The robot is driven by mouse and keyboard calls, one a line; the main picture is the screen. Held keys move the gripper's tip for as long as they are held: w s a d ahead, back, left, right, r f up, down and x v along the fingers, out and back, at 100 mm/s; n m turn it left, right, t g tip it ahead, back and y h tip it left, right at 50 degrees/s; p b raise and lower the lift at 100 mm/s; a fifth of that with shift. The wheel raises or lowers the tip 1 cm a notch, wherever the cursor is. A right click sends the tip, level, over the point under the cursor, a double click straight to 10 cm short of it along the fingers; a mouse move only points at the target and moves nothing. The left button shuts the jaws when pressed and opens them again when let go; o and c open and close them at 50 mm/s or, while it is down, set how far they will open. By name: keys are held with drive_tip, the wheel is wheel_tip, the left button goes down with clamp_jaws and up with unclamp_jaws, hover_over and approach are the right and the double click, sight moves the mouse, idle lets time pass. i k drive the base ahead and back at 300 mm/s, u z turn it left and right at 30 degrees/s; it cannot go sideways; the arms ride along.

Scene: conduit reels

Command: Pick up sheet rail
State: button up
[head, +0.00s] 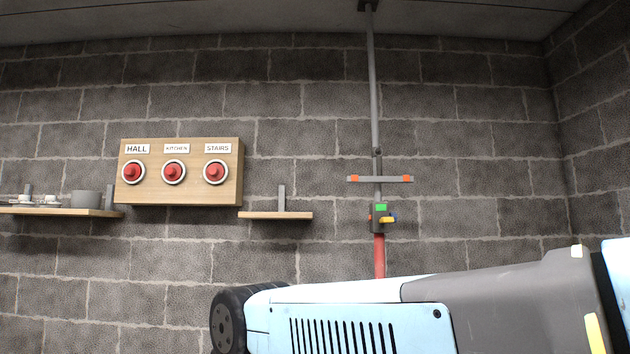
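A thin grey horizontal bar with an orange mark near each end (395,179) sits across the vertical pole on the back wall. It may be the sheet rail, but no label shows this. The bar looks level and lies above a small bracket with a green patch (381,208). I cannot tell how the bar is held to the pole. My gripper is out of view; only light-blue and grey parts of my own arm fill the lower right.
The grey pole (373,90) runs up to the ceiling and has a red lower section (379,258). A wooden board (193,194) carries three red knobs. A small shelf (262,215) and a left shelf (65,212) with small items jut from the block wall.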

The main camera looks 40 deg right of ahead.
sight(353, 178)
drive_tip(key=z, duration=0.4)
drive_tip(key=i, duration=0.1)
drive_tip(key=u, duration=2.1)
drive_tip(key=k, duration=2)
drive_tip(key=z, duration=1.55)
drive_tip(key=i, duration=1)
drive_tip(key=u, duration=0.1)
